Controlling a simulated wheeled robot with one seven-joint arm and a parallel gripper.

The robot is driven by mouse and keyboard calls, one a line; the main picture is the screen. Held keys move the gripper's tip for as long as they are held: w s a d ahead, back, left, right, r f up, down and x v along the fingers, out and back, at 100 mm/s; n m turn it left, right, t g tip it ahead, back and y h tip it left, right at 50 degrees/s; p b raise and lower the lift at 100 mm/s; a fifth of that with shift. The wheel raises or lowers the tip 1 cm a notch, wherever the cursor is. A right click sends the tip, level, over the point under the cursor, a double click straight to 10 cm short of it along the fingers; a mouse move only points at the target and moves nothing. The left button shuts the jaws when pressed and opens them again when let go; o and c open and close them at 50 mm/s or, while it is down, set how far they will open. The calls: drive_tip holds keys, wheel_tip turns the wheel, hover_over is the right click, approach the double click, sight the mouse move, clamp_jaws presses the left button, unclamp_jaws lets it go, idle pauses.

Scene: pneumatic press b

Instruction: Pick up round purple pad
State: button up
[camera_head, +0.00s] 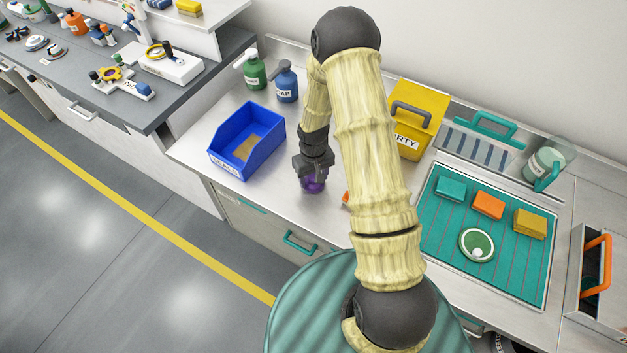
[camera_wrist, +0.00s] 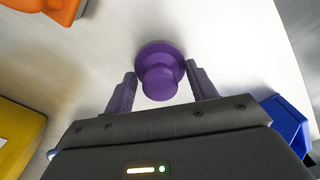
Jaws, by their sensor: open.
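The round purple pad (camera_head: 313,186) sits on the steel counter, below my gripper (camera_head: 312,176) in the head view. In the wrist view the pad (camera_wrist: 160,70) shows a wide round disc with a narrower round knob on top. My gripper (camera_wrist: 161,92) is open, with one finger on each side of the knob and visible gaps between. The fingers look tinted purple near their tips. In the head view my gripper hides part of the pad.
A blue bin (camera_head: 247,143) stands left of the pad. A yellow box (camera_head: 418,118) stands behind my arm. An orange thing (camera_head: 346,199) lies close right of the pad, partly hidden. A teal mat (camera_head: 450,240) with sponges lies at right. Soap bottles (camera_head: 286,82) stand behind.

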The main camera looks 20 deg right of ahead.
drive_tip(key=c, duration=1.1)
wheel_tip(320, 180, up, 10)
drive_tip(key=shift+b, duration=0.6)
